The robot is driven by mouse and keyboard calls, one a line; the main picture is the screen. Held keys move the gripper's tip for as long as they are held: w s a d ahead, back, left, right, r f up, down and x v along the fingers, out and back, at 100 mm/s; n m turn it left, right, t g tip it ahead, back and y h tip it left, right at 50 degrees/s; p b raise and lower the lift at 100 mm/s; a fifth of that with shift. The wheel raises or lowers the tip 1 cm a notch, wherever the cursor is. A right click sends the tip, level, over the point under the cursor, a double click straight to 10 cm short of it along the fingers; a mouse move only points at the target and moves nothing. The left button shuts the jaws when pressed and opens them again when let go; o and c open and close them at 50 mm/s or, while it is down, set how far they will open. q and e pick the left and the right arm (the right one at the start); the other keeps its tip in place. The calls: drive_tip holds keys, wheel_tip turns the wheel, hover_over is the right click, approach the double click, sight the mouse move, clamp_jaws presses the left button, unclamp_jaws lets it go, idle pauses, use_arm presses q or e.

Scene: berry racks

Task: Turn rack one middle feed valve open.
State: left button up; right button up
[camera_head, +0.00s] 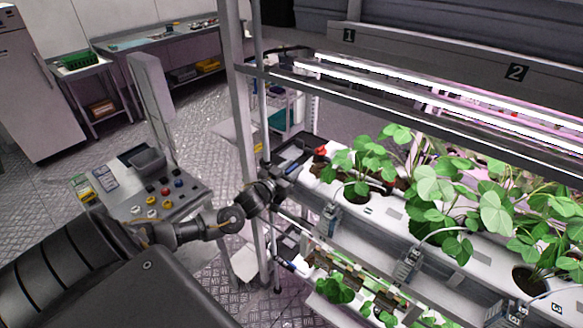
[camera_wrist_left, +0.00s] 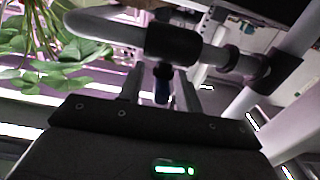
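Rack one carries a "1" sign (camera_head: 348,36). My left arm reaches to the rack's left end, and my left gripper (camera_head: 290,168) is beside the upright at the end of the planted trough (camera_head: 312,187). In the left wrist view a dark valve body (camera_wrist_left: 172,45) sits on a grey pipe (camera_wrist_left: 100,20). Its small blue handle (camera_wrist_left: 162,84) points toward my left gripper (camera_wrist_left: 160,90). The fingers stand apart on either side of the handle, with gaps visible. My right gripper is not in view.
A red part (camera_head: 320,151) is at the trough's left end. A lower pipe with a blue part (camera_head: 291,266) is below my gripper. Leafy plants (camera_head: 440,190) fill the trough. A control panel with buttons (camera_head: 150,202) stands left of the rack, near my arm.

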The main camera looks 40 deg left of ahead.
use_arm(q)
clamp_jaws()
